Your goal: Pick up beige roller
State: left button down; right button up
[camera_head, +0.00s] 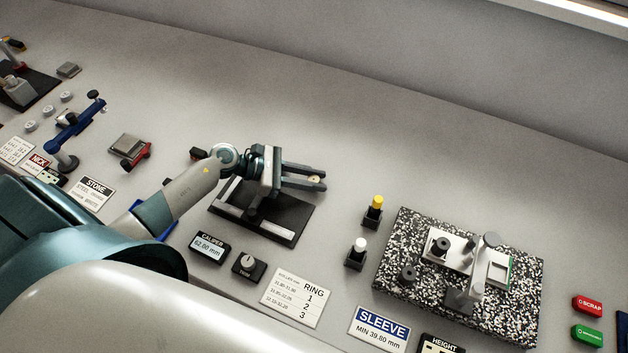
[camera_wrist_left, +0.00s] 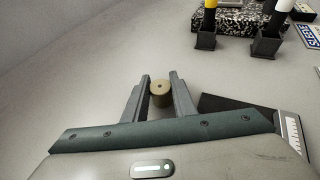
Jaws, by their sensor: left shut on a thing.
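The beige roller (camera_wrist_left: 161,93) is a short cylinder with a small hole in its end. It sits between the two fingers of my left gripper (camera_wrist_left: 160,96) in the left wrist view. In the head view the left gripper (camera_head: 318,179) is shut on the roller (camera_head: 314,179), of which only a small part shows between the fingertips. The gripper is over the far right side of the black caliper stand (camera_head: 285,222). Whether the roller touches anything below is hard to tell. My right gripper is not in view.
A yellow-topped post (camera_head: 375,207) and a white-topped post (camera_head: 358,250) stand right of the stand. A speckled granite plate (camera_head: 400,285) with a fixture lies further right. Label cards, such as the ring card (camera_head: 297,297), lie in front. The bench behind is clear.

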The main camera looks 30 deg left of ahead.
pick_arm(q)
jog(key=shift+r, duration=0.15)
jog(key=shift+r+b, duration=0.4)
jog(key=shift+r, duration=0.1)
jog(key=r, duration=0.1)
jog(key=s+r+b, duration=0.1)
jog(key=r, duration=0.1)
jog(key=s+r+b, duration=0.3)
jog(key=s+r, duration=0.3)
jog(key=s, duration=0.4)
jog(key=shift+s+d+r+b, duration=0.25)
jog(key=shift+s+r+b, duration=0.05)
jog(key=shift+r+b, duration=0.1)
jog(key=shift+w+d, duration=0.1)
jog(key=w+d+r+n+t+b, duration=0.1)
jog(key=w+d+r+b, duration=0.2)
jog(key=w, duration=0.5)
jog(key=shift+w+d+r+y, duration=0.25)
jog(key=shift+d+r+y, duration=0.15)
jog(key=shift+d, duration=0.35)
